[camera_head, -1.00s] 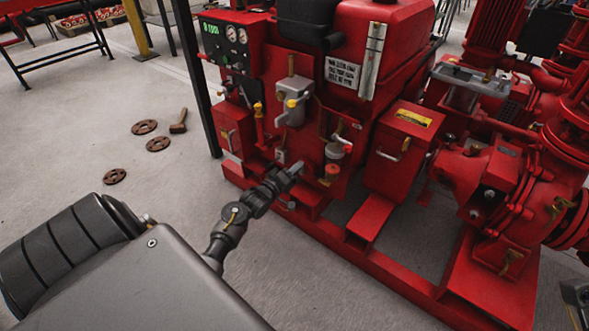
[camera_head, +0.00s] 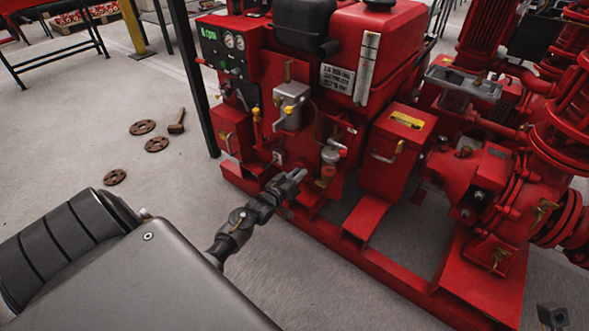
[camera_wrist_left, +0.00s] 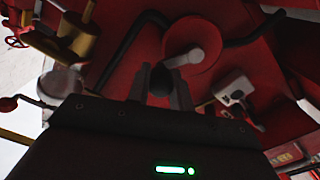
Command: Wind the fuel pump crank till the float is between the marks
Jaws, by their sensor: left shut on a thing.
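The fuel pump crank shows in the left wrist view as a pale arm (camera_wrist_left: 182,54) on a red round disc (camera_wrist_left: 203,42), with a dark knob (camera_wrist_left: 160,80) at its end. My left gripper (camera_head: 299,177) is low at the front of the red engine; in the wrist view its fingers (camera_wrist_left: 159,92) are shut around the knob. In the head view the gripper hides the crank. A pale upright gauge strip (camera_head: 367,66) is on the front of the red tank; its float and marks are too small to make out. A dark part, perhaps my right gripper (camera_head: 553,316), shows at the lower right edge.
A grey filter unit (camera_head: 291,104) and a red box with a handle (camera_head: 397,150) flank the work spot. The red base rail (camera_head: 375,262) runs along the floor. A hammer (camera_head: 177,122) and several rusty discs (camera_head: 142,127) lie on open floor at left.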

